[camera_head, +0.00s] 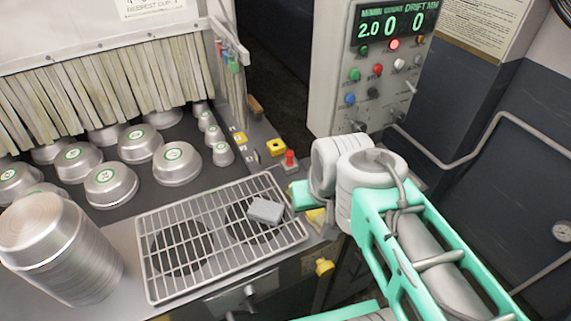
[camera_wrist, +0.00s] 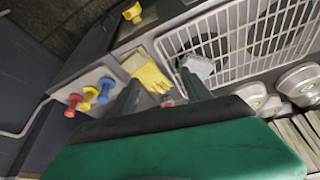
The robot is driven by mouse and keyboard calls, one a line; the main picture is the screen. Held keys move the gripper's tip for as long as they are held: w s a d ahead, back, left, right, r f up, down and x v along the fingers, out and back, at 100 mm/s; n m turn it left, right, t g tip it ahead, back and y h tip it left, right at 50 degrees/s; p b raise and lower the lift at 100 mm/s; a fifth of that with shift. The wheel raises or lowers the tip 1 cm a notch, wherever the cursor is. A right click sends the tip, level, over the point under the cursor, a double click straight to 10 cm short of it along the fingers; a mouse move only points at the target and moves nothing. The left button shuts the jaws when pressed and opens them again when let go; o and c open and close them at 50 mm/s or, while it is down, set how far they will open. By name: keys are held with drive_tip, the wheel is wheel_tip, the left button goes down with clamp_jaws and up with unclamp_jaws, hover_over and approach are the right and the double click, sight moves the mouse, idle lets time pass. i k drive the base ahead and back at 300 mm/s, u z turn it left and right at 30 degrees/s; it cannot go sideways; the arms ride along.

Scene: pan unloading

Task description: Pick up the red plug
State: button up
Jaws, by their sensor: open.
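The red plug (camera_wrist: 75,99) shows in the wrist view, in a row with a yellow plug (camera_wrist: 90,95) and a blue plug (camera_wrist: 106,85) on a pale plate. It lies to the left of my gripper (camera_wrist: 160,88), outside the fingers. The fingers are apart with nothing held between them. In the head view my gripper (camera_head: 301,194) is above the counter by the rack's right edge; I cannot make out the row of plugs there.
A wire rack (camera_head: 222,238) holds a grey block (camera_head: 265,211). A yellow glove (camera_wrist: 150,71) lies beside it. A red-topped knob (camera_head: 290,159) stands behind my gripper. Metal pans (camera_head: 110,184) and a pan stack (camera_head: 58,250) fill the left. A control box (camera_head: 372,70) rises behind.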

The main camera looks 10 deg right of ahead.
sight(289, 155)
drive_tip(key=k, duration=0.45)
drive_tip(key=z, duration=1.55)
drive_tip(key=i, duration=0.75)
drive_tip(key=u, duration=4.1)
